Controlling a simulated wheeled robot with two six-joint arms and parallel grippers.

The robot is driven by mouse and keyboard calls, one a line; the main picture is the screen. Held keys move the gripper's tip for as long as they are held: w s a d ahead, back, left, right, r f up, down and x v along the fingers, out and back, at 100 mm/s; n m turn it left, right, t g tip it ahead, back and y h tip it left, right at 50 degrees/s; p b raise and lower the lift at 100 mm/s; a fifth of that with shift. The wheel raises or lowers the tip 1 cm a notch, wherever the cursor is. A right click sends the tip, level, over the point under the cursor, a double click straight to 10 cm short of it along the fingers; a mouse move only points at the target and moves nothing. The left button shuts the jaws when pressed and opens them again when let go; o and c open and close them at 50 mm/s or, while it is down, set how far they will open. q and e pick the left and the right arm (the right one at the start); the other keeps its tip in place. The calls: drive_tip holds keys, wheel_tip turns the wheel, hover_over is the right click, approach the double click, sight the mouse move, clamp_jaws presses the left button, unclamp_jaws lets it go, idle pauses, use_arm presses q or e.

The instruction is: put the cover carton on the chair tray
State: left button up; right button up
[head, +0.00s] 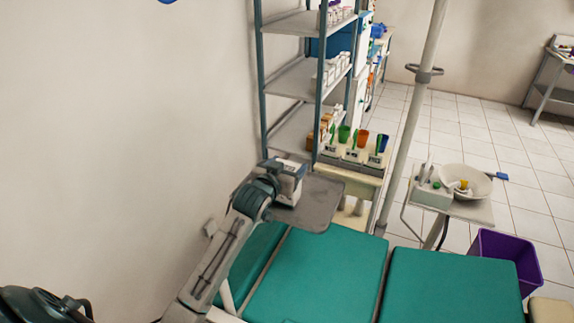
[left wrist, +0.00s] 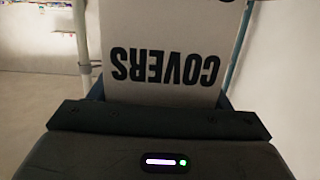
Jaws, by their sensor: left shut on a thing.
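The cover carton is a white-grey box (head: 291,189) at the end of my left arm in the head view. In the left wrist view the carton (left wrist: 165,35) fills the space ahead of the gripper, with the word COVERS upside down. My left gripper (head: 277,172) is shut on the carton. The chair tray (head: 318,213) is a flat grey plate beside the green chair. The carton appears over its left part; I cannot tell whether it touches the surface. The right part of the tray is bare. My right gripper is not in view.
The green dental chair (head: 333,267) stands in front of the tray. A shelf rack (head: 292,80) with boxes is behind it. Coloured cups (head: 361,138) stand on a low cabinet. A pole (head: 409,120) rises right of the tray. A basin (head: 478,185) and purple bin (head: 512,256) are farther right.

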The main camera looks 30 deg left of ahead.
use_arm(q)
drive_tip(key=shift+f, duration=0.25)
drive_tip(key=shift+f, duration=0.15)
drive_tip(key=o, duration=1.3)
drive_tip(key=shift+s, duration=0.15)
drive_tip(key=s+r+b, duration=0.2)
drive_tip(key=s, duration=0.9)
drive_tip(key=shift+s+d+b, duration=0.3)
drive_tip(key=shift+s+d, duration=0.05)
